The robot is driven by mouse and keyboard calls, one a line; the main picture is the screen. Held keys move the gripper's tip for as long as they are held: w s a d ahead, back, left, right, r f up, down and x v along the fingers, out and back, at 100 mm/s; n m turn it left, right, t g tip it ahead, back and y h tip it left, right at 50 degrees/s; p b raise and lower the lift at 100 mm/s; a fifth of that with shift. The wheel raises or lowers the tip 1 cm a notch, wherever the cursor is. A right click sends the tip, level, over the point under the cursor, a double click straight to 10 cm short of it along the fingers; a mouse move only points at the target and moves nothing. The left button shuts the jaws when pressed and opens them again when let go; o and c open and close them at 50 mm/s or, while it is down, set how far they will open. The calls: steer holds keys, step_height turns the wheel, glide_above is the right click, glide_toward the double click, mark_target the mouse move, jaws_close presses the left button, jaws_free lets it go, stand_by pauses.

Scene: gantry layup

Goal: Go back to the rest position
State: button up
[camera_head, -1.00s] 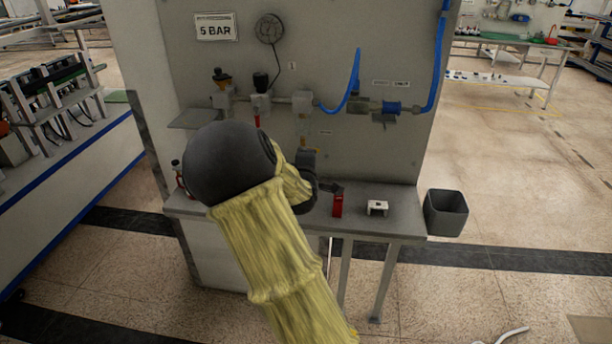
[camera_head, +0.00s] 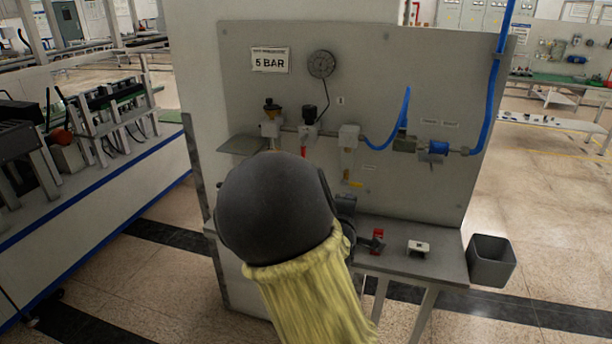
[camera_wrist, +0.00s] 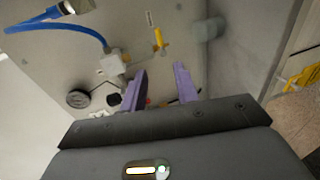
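My gripper (camera_wrist: 160,70) shows in the wrist view with two purple fingers spread apart and nothing clearly held between them. Beyond the fingers are the grey panel (camera_wrist: 160,18) and its fittings. In the head view my dark, rounded arm joint and yellow-sleeved arm cover the middle of the picture. They hide most of the gripper and the left part of the bench. The grey bench shelf (camera_head: 440,262) holds a small red object (camera_head: 378,240) and a white block (camera_head: 418,248), both right of my arm.
The upright panel (camera_head: 440,80) carries a gauge (camera_head: 321,64), a 5 BAR sign (camera_head: 271,59), valves and a blue hose (camera_head: 402,115). A dark bin (camera_head: 491,261) stands at the bench's right end. A conveyor bench (camera_head: 90,200) is at left. Open floor lies at right.

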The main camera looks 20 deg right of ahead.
steer(key=s+a+f+m+g+y+p, duration=0.2)
steer(key=s+a+f+m+g+y, duration=0.25)
steer(key=s+a+f+m, duration=0.2)
steer(key=s+a+m+g+y+p, duration=0.1)
steer(key=s+a+m+g+y, duration=0.2)
steer(key=s, duration=1.1)
steer(key=a+m+g, duration=0.2)
steer(key=a+g, duration=0.1)
steer(key=a, duration=0.1)
steer(key=shift+s+a+f+y, duration=0.15)
steer(key=shift+s+y, duration=0.15)
steer(key=shift+y, duration=0.05)
steer(key=shift+w, duration=0.1)
